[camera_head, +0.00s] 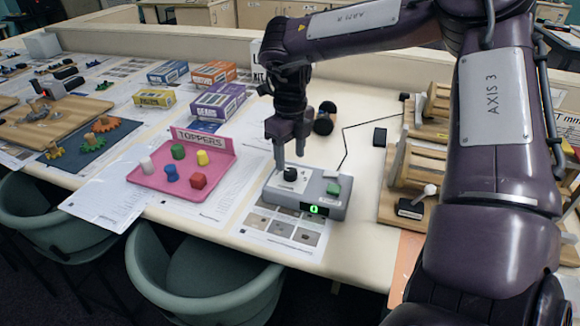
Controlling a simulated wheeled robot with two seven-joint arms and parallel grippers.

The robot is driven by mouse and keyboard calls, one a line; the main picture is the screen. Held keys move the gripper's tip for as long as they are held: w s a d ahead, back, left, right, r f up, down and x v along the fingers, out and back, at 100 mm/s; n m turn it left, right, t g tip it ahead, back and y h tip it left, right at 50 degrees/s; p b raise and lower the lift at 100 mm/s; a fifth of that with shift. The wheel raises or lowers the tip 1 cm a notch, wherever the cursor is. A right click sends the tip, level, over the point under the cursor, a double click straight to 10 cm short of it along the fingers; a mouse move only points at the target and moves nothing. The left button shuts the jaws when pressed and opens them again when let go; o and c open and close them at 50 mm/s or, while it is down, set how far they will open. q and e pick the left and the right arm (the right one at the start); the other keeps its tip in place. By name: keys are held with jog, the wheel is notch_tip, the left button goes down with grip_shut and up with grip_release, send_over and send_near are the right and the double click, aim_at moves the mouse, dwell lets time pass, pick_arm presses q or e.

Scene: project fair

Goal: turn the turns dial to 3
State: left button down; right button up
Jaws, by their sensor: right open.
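The grey control box (316,208) sits near the front edge of the table. The turns dial (290,174) is a small black knob on a white plate on its top left. A green button (333,188) is to its right. The green display (314,210) on the front face appears to read 0. My right gripper (290,160) points down directly over the dial, with open fingers on either side of it. I cannot tell whether the fingers touch the dial. My left gripper is not in view.
A pink "TOPPERS" tray (150,181) with several coloured pieces stands left of the box. Wooden winding frames (412,165) stand to the right, and a black cable runs behind the box. Small cartons (218,101) lie farther back. Green chairs (205,284) stand along the front edge.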

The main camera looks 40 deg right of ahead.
aim_at(290, 171)
jog(key=shift+f, duration=2.1)
jog(key=c, duration=1)
jog(key=shift+o, duration=0.2)
